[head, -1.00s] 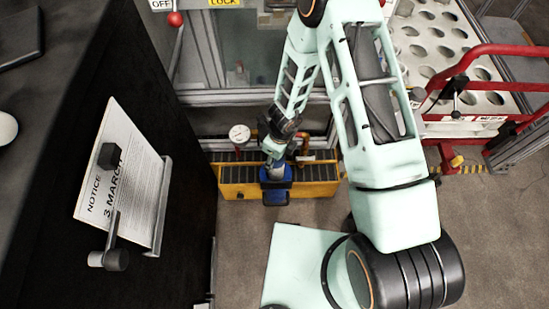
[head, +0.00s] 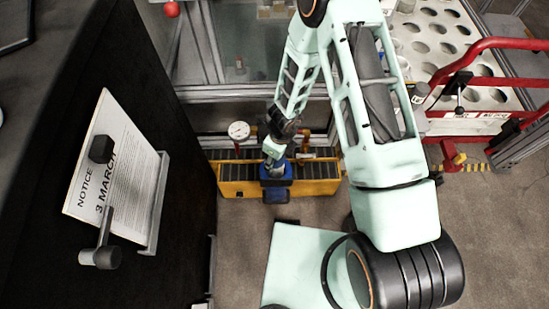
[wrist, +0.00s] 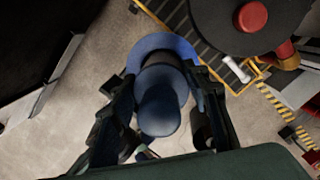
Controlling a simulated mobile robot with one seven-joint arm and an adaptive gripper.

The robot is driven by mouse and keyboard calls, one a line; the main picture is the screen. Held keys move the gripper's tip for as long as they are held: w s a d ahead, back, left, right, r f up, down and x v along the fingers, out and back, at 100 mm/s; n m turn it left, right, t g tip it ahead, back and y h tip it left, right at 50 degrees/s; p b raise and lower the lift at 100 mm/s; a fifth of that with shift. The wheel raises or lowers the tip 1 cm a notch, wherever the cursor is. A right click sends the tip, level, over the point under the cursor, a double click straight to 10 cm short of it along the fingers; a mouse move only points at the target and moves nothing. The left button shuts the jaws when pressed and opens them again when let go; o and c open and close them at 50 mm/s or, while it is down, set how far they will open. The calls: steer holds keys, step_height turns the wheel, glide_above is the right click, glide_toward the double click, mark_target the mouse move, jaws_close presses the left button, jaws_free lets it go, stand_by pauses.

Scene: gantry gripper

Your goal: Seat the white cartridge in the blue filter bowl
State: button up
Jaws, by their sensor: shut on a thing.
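My gripper (head: 276,150) points down over the yellow bench and is shut on the white cartridge (wrist: 160,108). The cartridge looks bluish in shade in the wrist view, between the two dark fingers. In the head view only a small pale part of it shows below the fingers. The blue filter bowl (head: 276,194) stands at the front of the bench, directly under the gripper. Its round blue rim (wrist: 178,44) shows around the far end of the cartridge in the wrist view. The cartridge's lower end is hidden, so I cannot tell how deep it sits.
The yellow bench (head: 316,187) has a dark ribbed top. A pressure gauge (head: 239,131) stands behind-left of the bowl, and copper-coloured pipework to the right. A red knob (wrist: 252,17) is near the bowl. A dark panel with a notice (head: 115,170) is at left; a red-railed rack is at right.

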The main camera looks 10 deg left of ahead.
steer(key=shift+f+b, duration=2.4)
steer(key=shift+f, duration=0.25)
steer(key=o, duration=1.1)
steer(key=shift+o, duration=0.2)
steer(key=shift+r, duration=0.15)
steer(key=r, duration=0.4)
steer(key=d+r, duration=0.1)
steer(key=r, duration=0.6)
steer(key=shift+s+d+r, duration=0.15)
steer(key=shift+s+r, duration=0.1)
steer(key=shift+r, duration=0.1)
